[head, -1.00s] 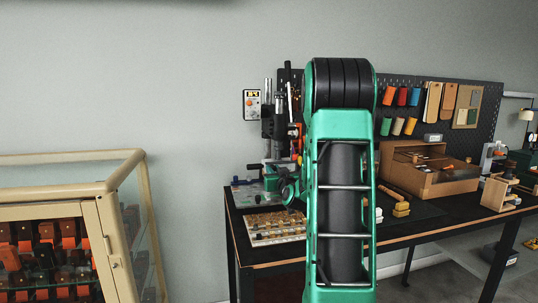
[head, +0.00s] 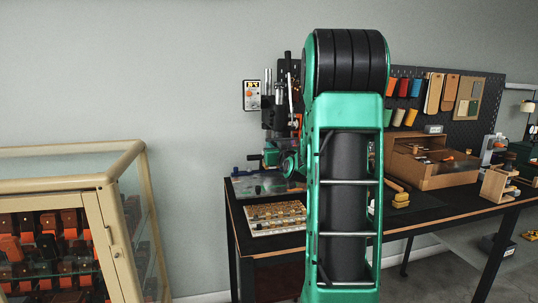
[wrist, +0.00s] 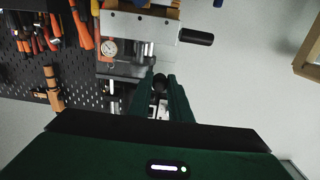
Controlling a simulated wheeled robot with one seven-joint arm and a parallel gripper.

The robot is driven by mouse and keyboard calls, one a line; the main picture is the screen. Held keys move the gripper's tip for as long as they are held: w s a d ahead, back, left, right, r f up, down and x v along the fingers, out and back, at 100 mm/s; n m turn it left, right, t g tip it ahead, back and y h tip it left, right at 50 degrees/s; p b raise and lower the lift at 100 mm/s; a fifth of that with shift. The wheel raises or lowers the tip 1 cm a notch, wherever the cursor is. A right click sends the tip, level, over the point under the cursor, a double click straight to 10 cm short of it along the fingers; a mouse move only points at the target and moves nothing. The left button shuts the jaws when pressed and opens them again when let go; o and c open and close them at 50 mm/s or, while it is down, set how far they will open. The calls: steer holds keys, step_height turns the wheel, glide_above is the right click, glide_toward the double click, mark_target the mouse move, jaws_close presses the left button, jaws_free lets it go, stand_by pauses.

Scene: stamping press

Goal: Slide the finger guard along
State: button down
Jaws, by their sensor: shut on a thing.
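My gripper (wrist: 161,88) is shut on a small dark round knob (wrist: 160,83), held between its two dark green fingers in the wrist view. The knob seems to belong to the finger guard; the guard's panel cannot be made out clearly. The stamping press (head: 281,103), with dark blocks and bright upright columns, stands at the table's back left in the head view. In the wrist view, a pale metal block with a black handle (wrist: 196,37) lies beyond the fingertips.
A tray of small brass pieces (head: 275,217) sits on the table (head: 420,221) in front of the press. A wooden box (head: 434,170) stands to the right. A pegboard with tools (wrist: 85,80) is at left in the wrist view. A glass cabinet (head: 117,220) stands left of the table.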

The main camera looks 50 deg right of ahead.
steer(key=shift+w+a+r, duration=0.15)
steer(key=shift+a+r, duration=0.05)
steer(key=shift+r, duration=0.7)
steer(key=shift+w+a+r, duration=0.1)
steer(key=shift+a+r, duration=0.1)
steer(key=shift+r, duration=0.65)
steer(key=c, duration=1.6)
jaws_free()
steer(key=shift+o, duration=0.2)
steer(key=shift+s+d, duration=0.15)
steer(key=shift+d, duration=0.05)
steer(key=v, duration=1)
steer(key=shift+s+a, duration=0.2)
steer(key=shift+a, duration=0.05)
